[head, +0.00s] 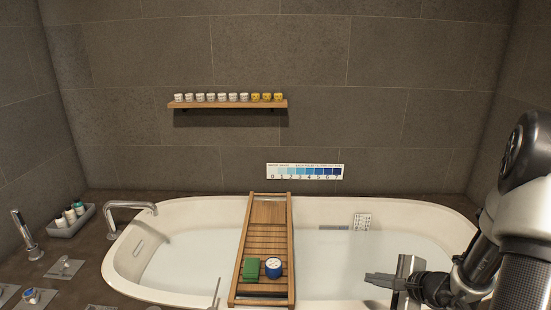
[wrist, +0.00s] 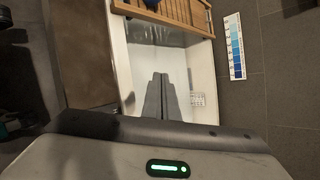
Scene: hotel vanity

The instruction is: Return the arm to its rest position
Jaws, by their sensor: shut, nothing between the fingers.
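My gripper (head: 382,280) is at the lower right of the head view, above the right part of the bathtub. Its fingers point left and are shut with nothing between them. In the wrist view the closed fingers (wrist: 161,92) lie side by side over the tub. My arm comes in from the right edge of the head view, bent at an elbow. The gripper is apart from the wooden bath tray (head: 290,225), which lies across the tub to its left.
The white bathtub (head: 190,205) holds water. On the tray are a green block (head: 250,269) and a blue-and-white round item (head: 273,267). A wall shelf (head: 228,105) carries several small cups. A blue scale chart (head: 305,171) is on the wall. A faucet (head: 132,206) and bottle tray (head: 70,222) stand left.

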